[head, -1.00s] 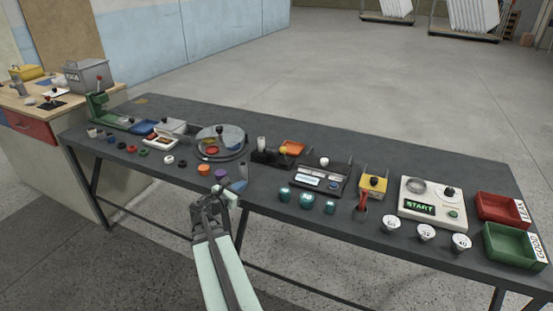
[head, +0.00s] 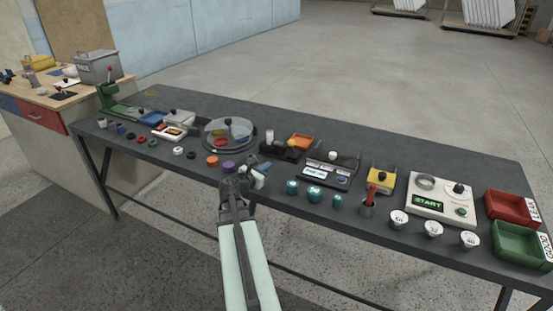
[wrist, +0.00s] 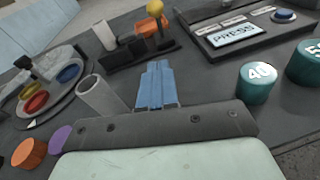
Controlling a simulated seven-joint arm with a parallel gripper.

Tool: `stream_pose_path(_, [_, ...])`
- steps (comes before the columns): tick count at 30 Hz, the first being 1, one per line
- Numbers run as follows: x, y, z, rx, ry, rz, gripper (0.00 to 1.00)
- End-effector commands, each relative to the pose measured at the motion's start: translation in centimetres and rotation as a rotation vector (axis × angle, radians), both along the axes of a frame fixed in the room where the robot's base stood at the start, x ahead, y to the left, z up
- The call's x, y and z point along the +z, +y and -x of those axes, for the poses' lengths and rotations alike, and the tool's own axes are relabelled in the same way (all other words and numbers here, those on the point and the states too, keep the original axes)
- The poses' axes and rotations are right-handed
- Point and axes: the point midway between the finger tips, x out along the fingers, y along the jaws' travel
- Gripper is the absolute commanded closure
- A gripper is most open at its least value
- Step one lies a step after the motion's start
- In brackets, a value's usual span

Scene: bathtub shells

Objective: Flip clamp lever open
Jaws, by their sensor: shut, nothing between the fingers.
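The likely clamp lever is a stalk with a yellow ball (head: 294,146) on a black fixture (head: 278,152) near the table's middle. In the wrist view the yellow ball (wrist: 155,7) stands up at the top, above the black fixture (wrist: 140,55). I cannot tell for sure how the lever is set. My gripper (head: 260,178) is over the table's front edge, in front of the fixture and apart from it. In the wrist view its blue fingers (wrist: 156,80) are together and empty, pointing toward the fixture.
A grey tube (wrist: 97,95) stands just left of the fingers. Teal jars (head: 314,194) are to the right, orange and purple caps (head: 212,160) to the left. A round tray (head: 229,132) and a press station (head: 329,172) flank the fixture. Bare tabletop lies behind.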

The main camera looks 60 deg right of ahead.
Motion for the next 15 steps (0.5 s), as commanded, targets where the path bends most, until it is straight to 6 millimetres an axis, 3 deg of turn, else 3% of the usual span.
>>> stream_pose_path(15, [-1.4, -8.4, 1.0, -0.002, 0.0, 0.0, 1.0])
